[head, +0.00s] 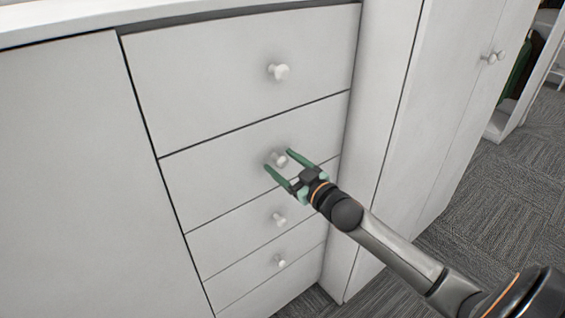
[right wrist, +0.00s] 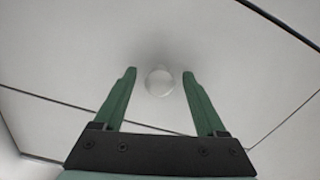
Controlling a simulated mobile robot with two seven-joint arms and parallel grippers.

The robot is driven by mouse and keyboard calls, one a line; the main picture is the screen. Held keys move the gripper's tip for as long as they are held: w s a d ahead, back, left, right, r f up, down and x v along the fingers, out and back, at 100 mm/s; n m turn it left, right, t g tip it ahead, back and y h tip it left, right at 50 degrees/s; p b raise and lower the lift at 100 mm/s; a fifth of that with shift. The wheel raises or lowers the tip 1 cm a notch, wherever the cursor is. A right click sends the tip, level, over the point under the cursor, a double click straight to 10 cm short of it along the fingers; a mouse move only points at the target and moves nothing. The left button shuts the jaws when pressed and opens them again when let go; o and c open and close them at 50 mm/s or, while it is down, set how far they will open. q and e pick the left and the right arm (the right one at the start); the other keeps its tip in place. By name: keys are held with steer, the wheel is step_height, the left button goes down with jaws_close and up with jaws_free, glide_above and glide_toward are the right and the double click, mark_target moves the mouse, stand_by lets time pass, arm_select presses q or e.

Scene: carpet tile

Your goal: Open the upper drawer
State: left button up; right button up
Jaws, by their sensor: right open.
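The upper drawer (head: 210,75) is a wide white front at the top of a stack of drawers, with a round white knob (head: 278,71). It is shut. Below it is a second drawer (head: 215,165), also shut, with its own knob (head: 279,159). My right gripper (head: 277,160) is open at this second knob, below the upper drawer's knob. In the right wrist view a round knob (right wrist: 159,82) sits between the tips of the two green fingers, with a gap on both sides. My left gripper is not in view.
More drawers with white knobs (head: 279,219) lie below, all shut. A flat white panel (head: 70,170) is on the left. A tall white cabinet (head: 435,110) with knobs (head: 492,57) stands close on the right. Grey carpet (head: 500,200) is clear at the right.

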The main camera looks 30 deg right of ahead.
steer(key=shift+w, duration=0.3)
jaws_close()
stand_by(0.5)
stand_by(0.8)
